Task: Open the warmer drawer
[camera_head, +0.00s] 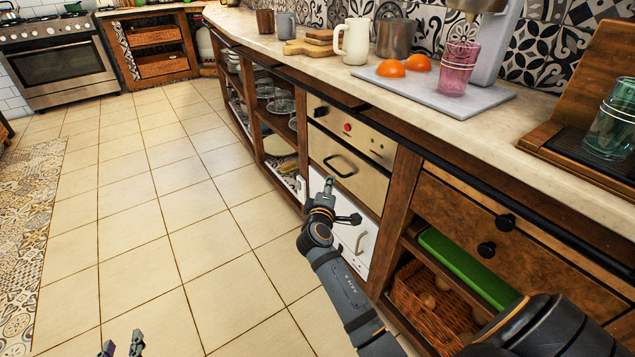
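The warmer drawer (362,182) is the cream front with a dark bar handle (341,165), set in the wooden counter right of centre. It looks shut, its front flush below a cream control panel (350,130) with a red knob. My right gripper (341,201) is in front of the drawer's lower part, below the handle as seen here. Its fingers are spread apart with nothing between them. I cannot tell whether it touches the front. My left gripper (122,347) is low over the floor at the bottom left, fingers apart and empty, mostly out of frame.
A white front with a handle (360,242) lies below the drawer. Open shelves with dishes (281,105) are to its left; a green tray (465,268) and wicker basket (428,310) are to its right. The counter (300,62) overhangs above. The tiled floor (170,210) is clear.

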